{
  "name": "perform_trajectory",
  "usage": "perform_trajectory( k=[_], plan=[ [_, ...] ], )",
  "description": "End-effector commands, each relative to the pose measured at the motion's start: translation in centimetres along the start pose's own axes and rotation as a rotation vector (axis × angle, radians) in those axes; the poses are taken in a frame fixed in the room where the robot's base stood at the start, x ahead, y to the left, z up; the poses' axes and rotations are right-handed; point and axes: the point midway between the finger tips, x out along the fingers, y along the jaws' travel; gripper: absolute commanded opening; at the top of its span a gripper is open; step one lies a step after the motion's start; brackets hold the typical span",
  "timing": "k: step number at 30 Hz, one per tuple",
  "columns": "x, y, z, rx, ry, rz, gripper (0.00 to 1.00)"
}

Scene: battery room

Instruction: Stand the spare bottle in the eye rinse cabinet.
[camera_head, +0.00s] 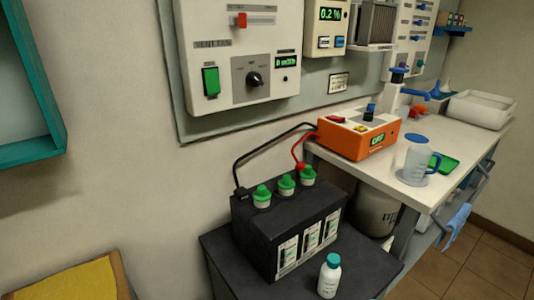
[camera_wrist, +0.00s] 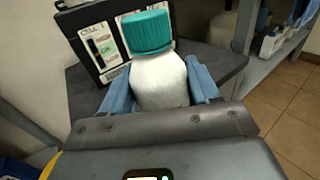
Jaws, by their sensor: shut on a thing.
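The spare bottle is a white bottle (camera_head: 328,279) with a teal cap, at the bottom of the head view, by the front right of the dark stand. In the wrist view the bottle (camera_wrist: 158,82) is upright between the blue fingers of my gripper (camera_wrist: 160,90), which is shut on it. I cannot tell whether its base touches the stand. My gripper does not show in the head view. A teal-framed open box on the wall (camera_head: 36,150), at the upper left of the head view, looks like the eye rinse cabinet. Only its lower right part shows.
A black battery (camera_head: 262,232) with green caps and two cables stands on the dark stand (camera_head: 372,270). An orange device (camera_head: 348,143) and a clear jug (camera_head: 416,162) are on the white bench (camera_head: 480,140). A yellow-topped thing (camera_head: 75,282) is at the lower left.

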Motion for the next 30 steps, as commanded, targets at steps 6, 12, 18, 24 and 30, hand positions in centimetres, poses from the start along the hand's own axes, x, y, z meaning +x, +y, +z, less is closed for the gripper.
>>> perform_trajectory(
  k=[6, 12, 18, 24, 30],
  plan=[
    [-0.6, -0.1, -2.6, 0.006, -0.020, -0.016, 0.20],
    [-0.8, 0.1, -3.3, 0.004, -0.035, -0.022, 0.20],
    [-0.8, 0.0, -3.3, 0.002, -0.038, -0.022, 0.20],
    [-0.8, -0.1, -3.3, 0.004, -0.036, -0.027, 0.20],
    [-0.8, -0.2, -3.1, 0.002, -0.038, -0.022, 0.20]
  ],
)
